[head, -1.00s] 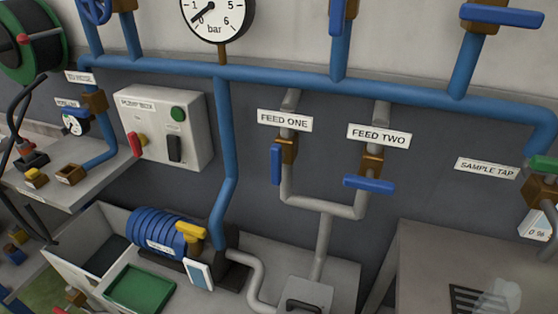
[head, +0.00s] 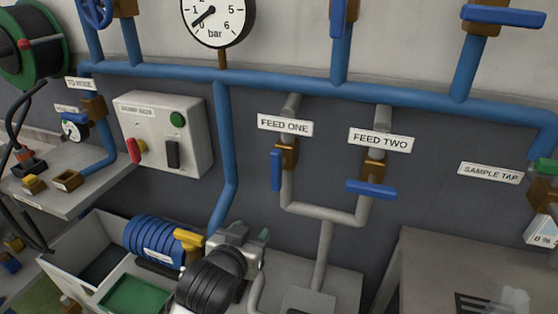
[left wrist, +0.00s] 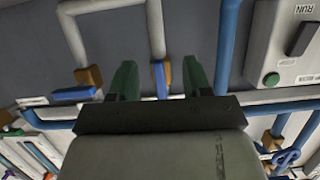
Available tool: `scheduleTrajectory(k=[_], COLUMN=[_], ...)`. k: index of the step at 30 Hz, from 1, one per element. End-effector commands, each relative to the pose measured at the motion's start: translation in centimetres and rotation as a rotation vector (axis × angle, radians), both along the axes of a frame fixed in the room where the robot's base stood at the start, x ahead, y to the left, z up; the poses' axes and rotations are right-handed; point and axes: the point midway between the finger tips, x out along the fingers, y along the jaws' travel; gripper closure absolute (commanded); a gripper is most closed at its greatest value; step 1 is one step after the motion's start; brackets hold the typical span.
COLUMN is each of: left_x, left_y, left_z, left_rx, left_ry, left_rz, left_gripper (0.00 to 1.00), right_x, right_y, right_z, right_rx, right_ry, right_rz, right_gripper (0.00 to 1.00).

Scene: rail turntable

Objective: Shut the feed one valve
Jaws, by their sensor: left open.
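The feed one valve has a brown body (head: 290,154) and a blue lever (head: 276,170) that hangs upright, in line with its grey pipe, under the FEED ONE label (head: 285,124). My left gripper (head: 252,236) is open and empty, below and left of that lever in the head view. In the left wrist view, which is upside down, the green fingers (left wrist: 158,82) stand apart, and the blue lever (left wrist: 160,80) shows between them, farther off. I cannot tell the exact gap. My right gripper is not in view.
The feed two valve's blue lever (head: 371,190) lies level, across its pipe, to the right. A pump box (head: 160,137) is on the wall at left. A blue motor (head: 158,235) and a green tray (head: 135,294) sit below. A grey bench (head: 425,265) is at right.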

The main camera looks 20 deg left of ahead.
Motion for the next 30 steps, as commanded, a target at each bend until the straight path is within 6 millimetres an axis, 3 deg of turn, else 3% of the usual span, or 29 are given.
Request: scheduleTrajectory(k=[1,3,7,13,24,30], left_x=[1.5,2.7,3.7,5.5,12.1,14.1], left_y=[-0.4,-0.7,-1.1,-1.2,-1.4,-1.5], left_z=[2.7,5.4,8.2,8.8,8.8,8.7], left_rx=[-0.012,-0.023,-0.034,-0.037,-0.036,-0.036], left_ry=[-0.100,-0.200,-0.304,-0.322,-0.320,-0.319], left_rz=[-0.002,-0.006,-0.011,-0.012,-0.012,-0.012], left_gripper=[0.51,0.51,0.51,0.51,0.51,0.51], right_x=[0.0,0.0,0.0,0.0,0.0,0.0], right_y=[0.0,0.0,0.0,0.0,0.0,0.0], right_z=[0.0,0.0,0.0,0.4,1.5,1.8], right_rx=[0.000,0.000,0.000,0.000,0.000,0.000], right_ry=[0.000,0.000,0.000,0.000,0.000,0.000], right_rz=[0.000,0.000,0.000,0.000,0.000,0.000], right_gripper=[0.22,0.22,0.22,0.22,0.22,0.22])
